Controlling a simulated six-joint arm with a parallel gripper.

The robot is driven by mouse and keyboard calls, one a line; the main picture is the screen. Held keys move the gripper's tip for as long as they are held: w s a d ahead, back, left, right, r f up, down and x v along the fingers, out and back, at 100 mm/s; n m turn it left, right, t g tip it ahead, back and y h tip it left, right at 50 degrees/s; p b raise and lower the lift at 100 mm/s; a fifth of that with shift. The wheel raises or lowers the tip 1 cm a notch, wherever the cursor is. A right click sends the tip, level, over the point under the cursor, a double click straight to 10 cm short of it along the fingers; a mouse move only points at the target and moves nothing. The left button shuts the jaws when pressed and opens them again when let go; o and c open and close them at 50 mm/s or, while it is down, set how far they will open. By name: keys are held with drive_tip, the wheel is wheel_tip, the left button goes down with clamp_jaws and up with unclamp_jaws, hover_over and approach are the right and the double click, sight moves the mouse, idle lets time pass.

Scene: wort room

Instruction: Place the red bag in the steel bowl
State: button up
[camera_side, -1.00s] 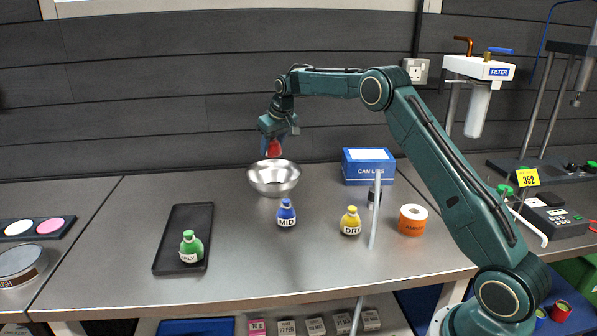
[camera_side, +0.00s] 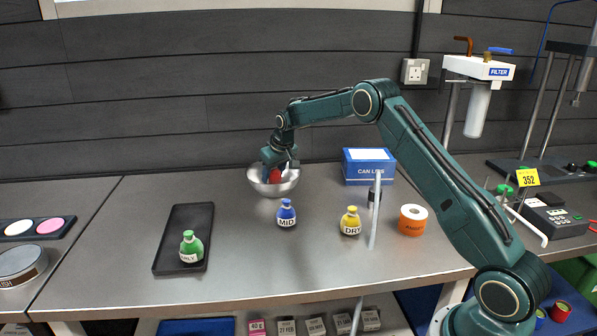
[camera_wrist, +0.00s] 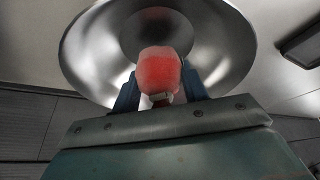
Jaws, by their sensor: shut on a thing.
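The steel bowl (camera_side: 257,186) stands on the bench towards the back, left of centre. My gripper (camera_side: 273,171) points down into the bowl's mouth and is shut on the red bag (camera_side: 275,175). The bag is at rim height or a little below it in the side view. In the wrist view the red bag (camera_wrist: 159,72) sits between the two blue fingers of my gripper (camera_wrist: 160,95), with the bowl (camera_wrist: 228,45) around and beyond it. I cannot tell whether the bag touches the bowl's floor.
A blue bag (camera_side: 286,213) stands in front of the bowl, and a yellow bag (camera_side: 350,222) stands to the right. A green bag (camera_side: 191,247) is on a black tray (camera_side: 183,222). A blue box (camera_side: 368,167), an orange roll (camera_side: 412,220) and an upright rod (camera_side: 374,215) stand further right.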

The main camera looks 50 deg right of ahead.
drive_tip(key=shift+f, duration=0.95)
drive_tip(key=shift+f, duration=0.1)
drive_tip(key=o, duration=1)
drive_tip(key=shift+v, duration=6.1)
